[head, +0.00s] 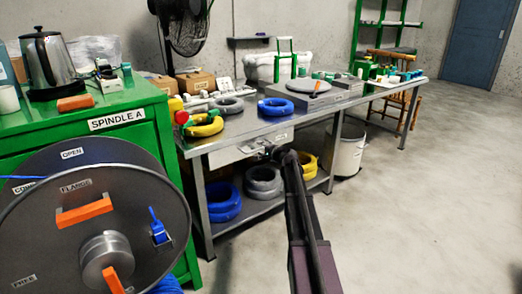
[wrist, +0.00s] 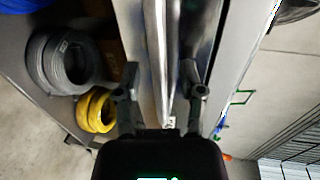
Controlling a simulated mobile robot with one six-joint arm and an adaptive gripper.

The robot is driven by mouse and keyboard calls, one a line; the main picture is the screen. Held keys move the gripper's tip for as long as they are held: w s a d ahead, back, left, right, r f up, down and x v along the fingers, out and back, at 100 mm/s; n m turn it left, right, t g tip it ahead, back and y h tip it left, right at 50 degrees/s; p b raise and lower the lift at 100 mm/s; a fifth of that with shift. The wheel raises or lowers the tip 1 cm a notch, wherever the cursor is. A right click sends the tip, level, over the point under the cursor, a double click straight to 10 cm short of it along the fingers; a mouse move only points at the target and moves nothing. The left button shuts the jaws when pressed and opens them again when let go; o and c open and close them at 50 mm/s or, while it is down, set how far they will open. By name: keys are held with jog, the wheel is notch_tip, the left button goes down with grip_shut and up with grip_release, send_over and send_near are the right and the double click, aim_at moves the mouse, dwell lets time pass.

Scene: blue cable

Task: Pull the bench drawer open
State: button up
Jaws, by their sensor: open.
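The bench drawer (head: 232,153) is a grey metal front under the top of the steel workbench (head: 245,131), and it looks shut. My gripper (head: 275,154) is at the drawer's right part, and my arm hides some of the front. In the wrist view, turned on its side, my gripper (wrist: 161,75) is open. A shiny metal bar (wrist: 161,50), which looks like the drawer handle, runs between the two fingers. The fingers stand on either side of it, and I see no clear contact.
Blue, grey and yellow cable coils lie on the shelf below; the grey coil (wrist: 62,62) and yellow coil (wrist: 95,110) show in the wrist view. A white bin (head: 347,150) stands right of my arm. A large spool (head: 95,225) fills the left front. Floor at right is clear.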

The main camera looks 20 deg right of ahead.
grip_shut()
